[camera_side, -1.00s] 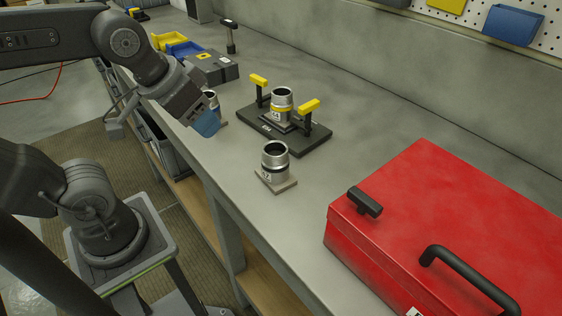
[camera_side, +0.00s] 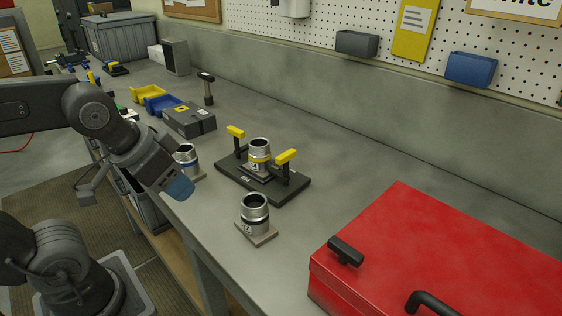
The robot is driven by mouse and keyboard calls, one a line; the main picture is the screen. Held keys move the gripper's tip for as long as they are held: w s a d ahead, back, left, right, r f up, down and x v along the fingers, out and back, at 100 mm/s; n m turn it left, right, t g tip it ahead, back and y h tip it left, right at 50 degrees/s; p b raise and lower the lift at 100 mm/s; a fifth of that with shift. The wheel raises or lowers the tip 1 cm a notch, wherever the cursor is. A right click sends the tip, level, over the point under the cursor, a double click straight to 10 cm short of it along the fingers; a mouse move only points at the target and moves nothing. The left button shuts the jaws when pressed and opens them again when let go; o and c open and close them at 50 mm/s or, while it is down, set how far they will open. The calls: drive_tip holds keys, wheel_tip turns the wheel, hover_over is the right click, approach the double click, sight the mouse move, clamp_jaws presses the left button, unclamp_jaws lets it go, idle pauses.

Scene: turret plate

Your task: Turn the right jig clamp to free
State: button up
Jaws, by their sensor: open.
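The right jig clamp (camera_side: 286,157) is a black post with a yellow bar handle, slanting up to the right, beside the cylinder. I cannot tell exactly whether its arm bears on the part. The left clamp (camera_side: 236,132) is a similar post with a yellow handle. My gripper (camera_side: 178,188), with blue fingertips, is open and apart from the jig, left of it near the bench's front edge. The gap between the fingers is hidden by the angle.
A metal cylinder on a square base (camera_side: 255,215) stands in front of the jig. Another (camera_side: 186,155) stands just behind my gripper. A red toolbox (camera_side: 430,250) fills the right front. Grey blocks (camera_side: 190,121) and yellow and blue bins stand left behind. Bench behind the jig is clear.

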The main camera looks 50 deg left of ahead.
drive_tip(key=w+r+g, duration=0.1)
drive_tip(key=w+r, duration=0.4)
drive_tip(key=r+n+g, duration=0.1)
drive_tip(key=g, duration=0.4)
hover_over(286, 153)
wheel_tip(286, 153, down, 13)
drive_tip(key=shift+d+f, duration=0.1)
clamp_jaws()
